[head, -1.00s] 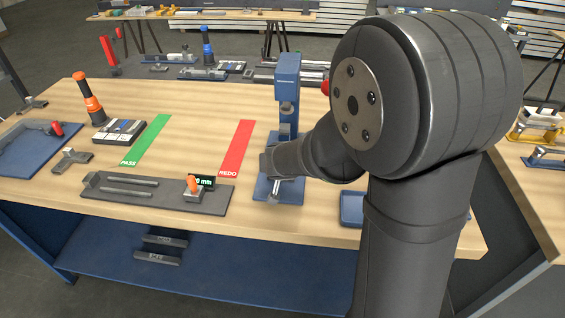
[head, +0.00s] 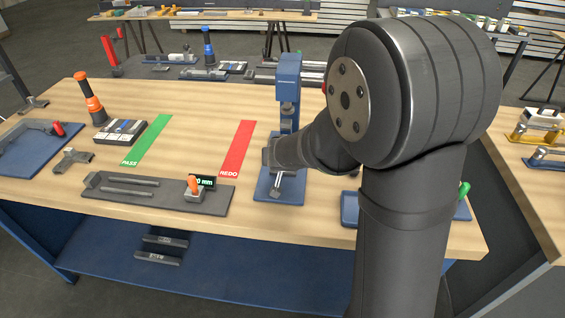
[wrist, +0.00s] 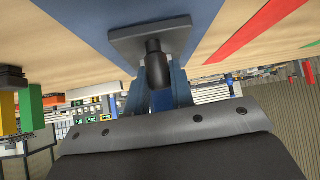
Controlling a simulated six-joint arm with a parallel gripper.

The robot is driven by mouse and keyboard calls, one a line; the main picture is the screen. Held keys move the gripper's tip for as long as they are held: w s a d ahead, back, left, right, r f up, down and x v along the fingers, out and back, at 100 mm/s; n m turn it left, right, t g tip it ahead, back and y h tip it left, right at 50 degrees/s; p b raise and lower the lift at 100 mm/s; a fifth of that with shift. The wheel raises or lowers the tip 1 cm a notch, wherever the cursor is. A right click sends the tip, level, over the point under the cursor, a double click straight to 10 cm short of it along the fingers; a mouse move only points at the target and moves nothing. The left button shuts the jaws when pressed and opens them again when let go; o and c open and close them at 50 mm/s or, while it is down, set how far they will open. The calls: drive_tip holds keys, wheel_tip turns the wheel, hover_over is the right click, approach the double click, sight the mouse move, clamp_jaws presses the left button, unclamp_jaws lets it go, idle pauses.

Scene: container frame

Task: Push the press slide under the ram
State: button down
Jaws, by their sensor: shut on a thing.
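The blue press (head: 288,72) stands on a blue base at the middle of the bench. Its grey ram (head: 287,104) hangs below the press head. In the wrist view, which is upside down, the press slide shows as a grey plate (wrist: 125,42) with a dark upright knob, on the blue base. My gripper (head: 275,180) is low over the front of the base, in front of the press column, and is shut on the slide's knob. My dark wrist hides most of the slide in the head view, and the finger contact is not clearly seen.
The red REDO strip (head: 238,148) and green PASS strip (head: 147,140) lie left of the press. A grey fixture plate (head: 125,192) with an orange-topped clamp is at the front left. A blue tray (head: 349,208) lies right of the base, partly behind my arm.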

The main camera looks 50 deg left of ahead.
drive_tip(key=shift+w+a, duration=0.9)
drive_tip(key=shift+a, duration=0.05)
drive_tip(key=c, duration=1.3)
unclamp_jaws()
drive_tip(key=shift+o, duration=0.2)
drive_tip(key=v, duration=1.7)
drive_tip(key=shift+d, duration=0.2)
drive_tip(key=x, duration=1.6)
drive_tip(key=shift+w+a+f, duration=0.15)
drive_tip(key=shift+a+f, duration=0.05)
drive_tip(key=shift+a, duration=0.15)
